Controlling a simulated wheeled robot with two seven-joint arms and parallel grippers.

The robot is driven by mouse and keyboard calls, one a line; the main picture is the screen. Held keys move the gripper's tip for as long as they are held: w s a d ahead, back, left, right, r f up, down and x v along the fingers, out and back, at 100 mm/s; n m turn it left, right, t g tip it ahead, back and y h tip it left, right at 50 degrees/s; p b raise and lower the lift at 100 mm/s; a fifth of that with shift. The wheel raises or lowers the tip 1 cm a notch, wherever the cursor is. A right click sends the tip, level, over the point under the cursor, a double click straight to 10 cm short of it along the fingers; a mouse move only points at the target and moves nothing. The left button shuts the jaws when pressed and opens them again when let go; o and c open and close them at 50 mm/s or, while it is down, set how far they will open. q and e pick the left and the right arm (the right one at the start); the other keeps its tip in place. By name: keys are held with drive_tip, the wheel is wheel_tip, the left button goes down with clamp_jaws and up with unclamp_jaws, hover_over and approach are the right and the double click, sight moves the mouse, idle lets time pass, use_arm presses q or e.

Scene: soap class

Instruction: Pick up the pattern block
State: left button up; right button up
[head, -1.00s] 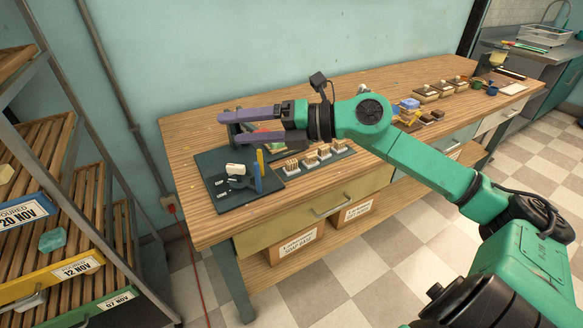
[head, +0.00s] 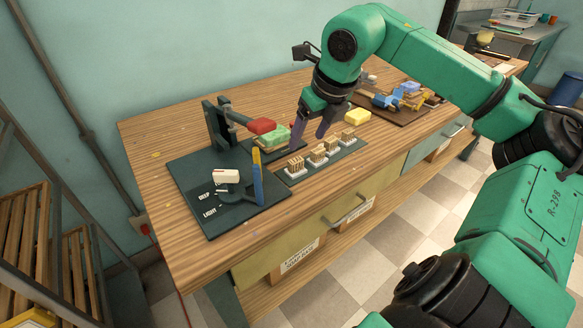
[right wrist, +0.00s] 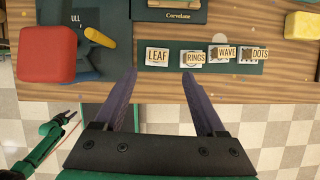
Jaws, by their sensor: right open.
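Several small tan pattern blocks with white bases stand in a row on a dark tray (head: 330,158) near the table's front edge. In the right wrist view they read LEAF (right wrist: 157,57), RINGS (right wrist: 194,58), WAVE (right wrist: 226,53) and DOTS (right wrist: 256,54). My right gripper (head: 308,142) is open and empty, pointing down above the tray. In the right wrist view its fingertips (right wrist: 158,74) are apart, framing the LEAF and RINGS end of the row, with no contact visible. A small green and dark gripper, apparently my left one (right wrist: 66,126), shows at lower left; its jaw state is unclear.
A dark press with a red-ended lever (head: 262,126) stands left of the tray, with a green soap (head: 277,136) beside it. A blue-and-yellow upright (head: 257,176) rises from the dark board (head: 215,215). A yellow soap (head: 357,117) lies behind the tray.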

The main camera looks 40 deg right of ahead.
sight(296, 160)
drive_tip(key=x, duration=0.4)
drive_tip(key=shift+w+f, duration=0.1)
drive_tip(key=p+x, duration=0.1)
drive_tip(key=x, duration=0.5)
drive_tip(key=shift+a+f, duration=0.15)
drive_tip(key=shift+f, duration=0.05)
use_arm(q)
drive_tip(key=shift+s+r, duration=0.1)
drive_tip(key=shift+r, duration=0.55)
use_arm(e)
drive_tip(key=c, duration=1.1)
